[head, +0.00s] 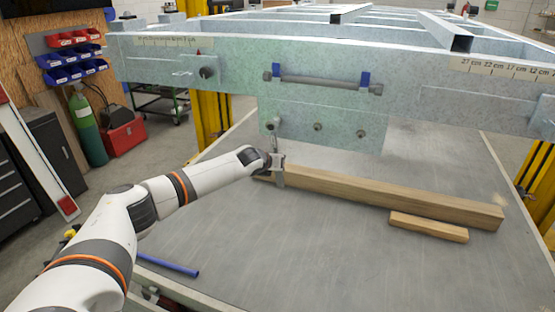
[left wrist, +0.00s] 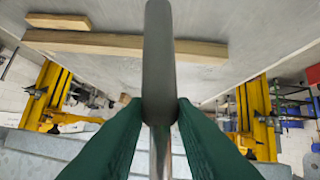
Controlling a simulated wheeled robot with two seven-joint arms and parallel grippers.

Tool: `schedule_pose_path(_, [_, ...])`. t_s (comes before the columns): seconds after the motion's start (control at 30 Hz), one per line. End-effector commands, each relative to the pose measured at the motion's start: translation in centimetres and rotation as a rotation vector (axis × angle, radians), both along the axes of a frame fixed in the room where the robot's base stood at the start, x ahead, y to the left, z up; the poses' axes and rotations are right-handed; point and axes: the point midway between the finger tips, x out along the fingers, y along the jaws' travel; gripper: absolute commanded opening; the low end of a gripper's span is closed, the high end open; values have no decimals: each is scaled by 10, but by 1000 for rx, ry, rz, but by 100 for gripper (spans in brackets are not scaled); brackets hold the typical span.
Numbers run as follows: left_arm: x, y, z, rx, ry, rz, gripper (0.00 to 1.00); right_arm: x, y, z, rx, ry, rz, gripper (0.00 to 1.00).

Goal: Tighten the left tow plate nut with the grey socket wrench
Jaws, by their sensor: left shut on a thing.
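The tow plate (head: 340,115) hangs from the front beam of the trailer frame, with several nuts in a row. The middle nut (head: 317,126) and right nut (head: 361,132) are bare. My left gripper (head: 277,161) is just below the plate's left end, shut on the grey socket wrench (head: 280,180). In the left wrist view the dark green fingers (left wrist: 160,112) clasp the wrench handle (left wrist: 158,55). The wrench hangs roughly upright, its top reaching the left nut (head: 273,126). Whether the socket is fully seated cannot be told. My right gripper is not in view.
A grey bar (head: 320,81) sits in blue clips above the plate. A long wooden beam (head: 400,195) and a short block (head: 428,227) lie on the grey table (head: 300,255) below. A blue rod (head: 168,265) lies front left. Yellow posts (head: 210,115) flank the frame.

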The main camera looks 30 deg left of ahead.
Motion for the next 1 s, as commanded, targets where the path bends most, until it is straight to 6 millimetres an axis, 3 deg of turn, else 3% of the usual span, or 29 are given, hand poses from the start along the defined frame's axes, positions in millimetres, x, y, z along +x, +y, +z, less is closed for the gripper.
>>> schedule_pose_path(0.17, [0,1,1,5,-1,-1,0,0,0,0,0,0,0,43])
schedule_pose_path(0.33, [-2,9,3,75,18,0,0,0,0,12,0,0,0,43])
schedule_pose_path(0.6, [-4,19,-1,158,38,0,0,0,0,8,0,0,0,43])
schedule_pose_path(0.8, [-4,18,-1,152,36,1,0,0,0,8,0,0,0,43])
schedule_pose_path(1.0, [0,3,0,21,3,1,0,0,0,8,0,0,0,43])
